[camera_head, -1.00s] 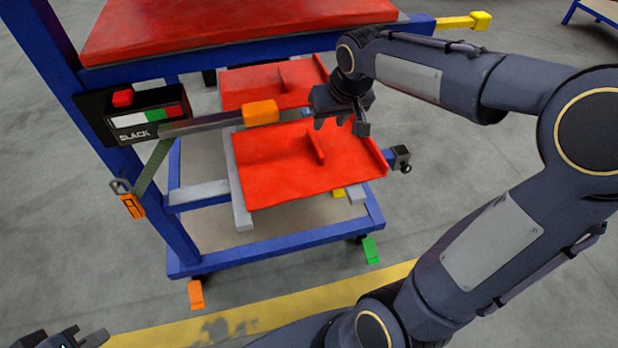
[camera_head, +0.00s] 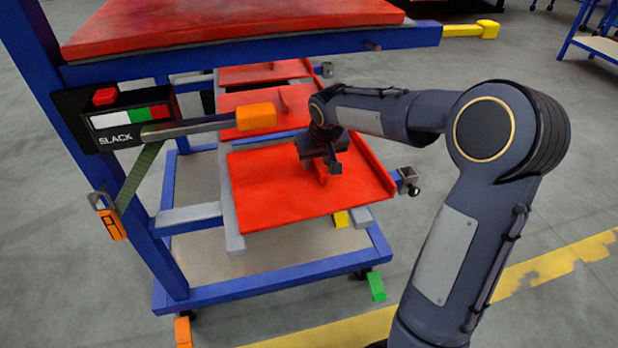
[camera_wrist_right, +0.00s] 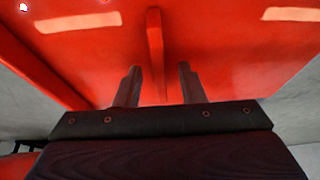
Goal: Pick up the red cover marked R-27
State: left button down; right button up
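Several red covers lie on the blue rack. The nearest lower red cover (camera_head: 270,190) is a flat panel with a raised rib in its middle and a lip along its right edge. No R-27 marking is readable on any of them. My right gripper (camera_head: 328,172) is over this cover at its rib. In the right wrist view the two fingers (camera_wrist_right: 158,85) are apart, one on each side of the red rib (camera_wrist_right: 155,50), with a gap to it. My left gripper is out of view.
A larger red cover (camera_head: 220,22) lies on the upper shelf, above my right forearm. A bar with an orange end block (camera_head: 256,116) juts over the lower covers from a box marked SLACK (camera_head: 120,118). A metal bracket (camera_head: 407,180) sits at the shelf's right. Floor in front is open.

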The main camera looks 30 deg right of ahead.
grip_shut()
dwell(0.3)
jog(key=shift+w+r, duration=0.1)
jog(key=shift+r, duration=0.05)
